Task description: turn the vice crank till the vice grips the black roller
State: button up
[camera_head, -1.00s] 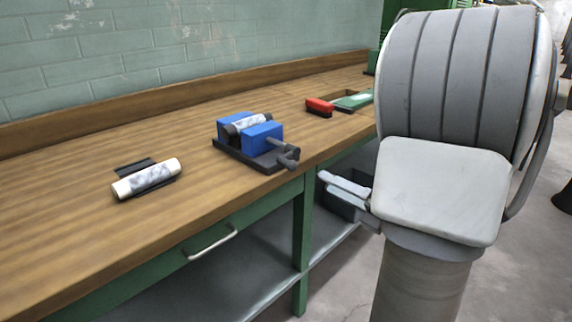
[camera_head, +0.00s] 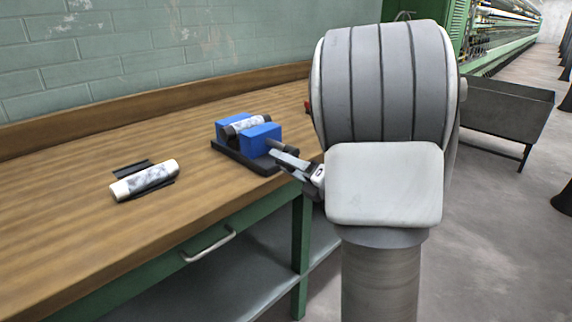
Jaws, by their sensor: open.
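The blue vice (camera_head: 262,138) stands on its dark base on the wooden workbench. A black roller with a marbled white sleeve (camera_head: 247,126) lies between its blue jaws; I cannot tell whether both jaws touch it. The crank (camera_head: 274,145) leaves the front jaw, and its handle end is hidden behind my gripper. My gripper (camera_head: 283,158) is open at the vice's front right, its fingers pointing left at the crank. I cannot tell whether the crank handle is between the fingers. My large grey arm hides the bench to the right.
A second marbled white roller (camera_head: 145,180) lies on a dark holder (camera_head: 133,168) at the bench's left. A drawer handle (camera_head: 210,245) sticks out of the green bench front. A dark grey bin (camera_head: 508,108) stands on the floor at right. The bench between roller and vice is clear.

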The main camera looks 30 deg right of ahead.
jog(key=shift+c, duration=0.3)
grip_shut()
jog(key=shift+r, duration=0.2)
